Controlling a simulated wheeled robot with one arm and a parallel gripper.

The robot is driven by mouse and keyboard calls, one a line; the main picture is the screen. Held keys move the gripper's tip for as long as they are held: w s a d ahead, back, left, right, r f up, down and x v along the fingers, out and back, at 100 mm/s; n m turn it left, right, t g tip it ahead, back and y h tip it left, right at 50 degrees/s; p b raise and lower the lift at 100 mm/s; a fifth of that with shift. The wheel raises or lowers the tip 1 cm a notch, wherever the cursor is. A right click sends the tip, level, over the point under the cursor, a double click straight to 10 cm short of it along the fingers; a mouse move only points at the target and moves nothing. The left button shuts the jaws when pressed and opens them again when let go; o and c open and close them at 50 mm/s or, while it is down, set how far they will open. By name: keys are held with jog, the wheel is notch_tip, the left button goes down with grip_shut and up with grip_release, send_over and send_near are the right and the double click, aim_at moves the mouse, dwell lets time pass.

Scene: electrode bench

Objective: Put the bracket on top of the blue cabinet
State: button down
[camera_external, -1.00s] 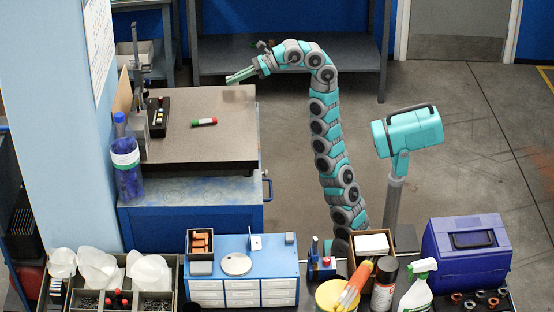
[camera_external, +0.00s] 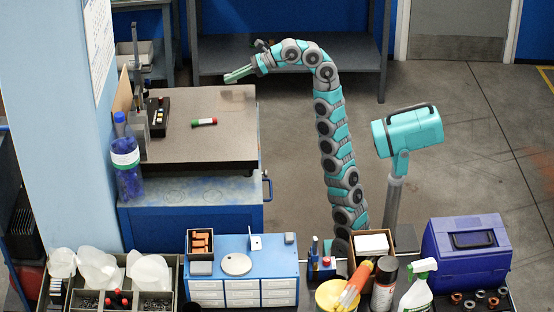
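A small pale angled piece that looks like the bracket (camera_external: 255,242) stands on top of the small blue drawer cabinet (camera_external: 272,268) in the foreground. A round pale disc (camera_external: 236,264), a grey block and a bin of orange parts share that top. My gripper (camera_external: 226,80) is far behind it, above the right back edge of the dark-topped blue workbench (camera_external: 190,218).
Bins, a spray bottle (camera_external: 417,285), a yellow tub and a purple toolbox (camera_external: 466,255) crowd the foreground.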

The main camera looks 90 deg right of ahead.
jog(key=shift+w+d, duration=0.2)
jog(key=shift+d, duration=0.05)
jog(key=shift+w+d+f, duration=0.1)
jog(key=shift+d+f, duration=0.05)
jog(key=shift+d, duration=0.1)
jog(key=shift+w+d+f+m+h, duration=0.15)
jog(key=shift+w+d+m+h, duration=0.2)
jog(key=shift+d, duration=0.3)
jog(key=w+d+f+m+h+p, duration=0.1)
jog(key=w+d+f+m+h, duration=0.15)
jog(key=d+f, duration=0.45)
jog(key=w+d+f+m+h+p, duration=0.1)
jog(key=w+d+f+m+h, duration=0.2)
jog(key=d, duration=0.6)
jog(key=s+d+f+m+g+h, duration=0.1)
jog(key=s+d+f, duration=0.1)
jog(key=f, duration=0.5)
jog(key=s+d+f+m+g+h+p, duration=0.1)
jog(key=s+d+f, duration=0.1)
jog(key=d+f, duration=0.2)
jog(key=s+d+f+m+g+h+p, duration=0.1)
jog(key=s+d+f+h, duration=0.1)
jog(key=f, duration=0.8)
jog(key=shift+s+d+f, duration=0.25)
jog(key=shift+s+d, duration=0.3)
jog(key=shift+d, duration=0.45)
